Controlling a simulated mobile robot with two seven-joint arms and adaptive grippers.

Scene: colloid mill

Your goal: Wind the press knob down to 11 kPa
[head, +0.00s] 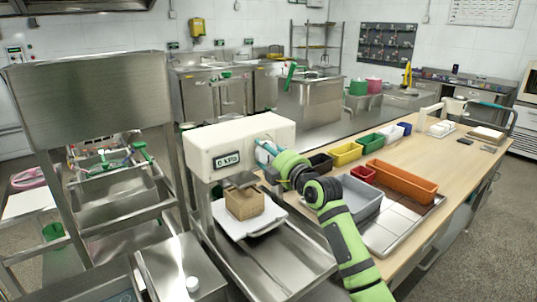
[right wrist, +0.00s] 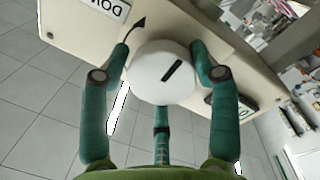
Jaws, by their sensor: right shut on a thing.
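The press (head: 245,140) is a white box-shaped head on a steel stand. Its small display (head: 227,160) appears to read 0 kPa. Under it, a grey plate sits at the top of a brown block (head: 244,204) on a white tray (head: 262,224); I cannot tell whether they touch. The press knob (right wrist: 165,72) is white and round with a black slot-like mark, in the right wrist view. My right gripper (head: 268,150) is at the press head's right side, its teal fingers shut around the knob. In the head view the gripper hides the knob. My left gripper is out of view.
A curved black arrow and a partly cut-off label (right wrist: 105,12) are beside the knob. A wooden table (head: 440,160) to the right holds yellow, green and orange bins (head: 401,182) and a grey bin. A steel rack (head: 90,90) stands at left.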

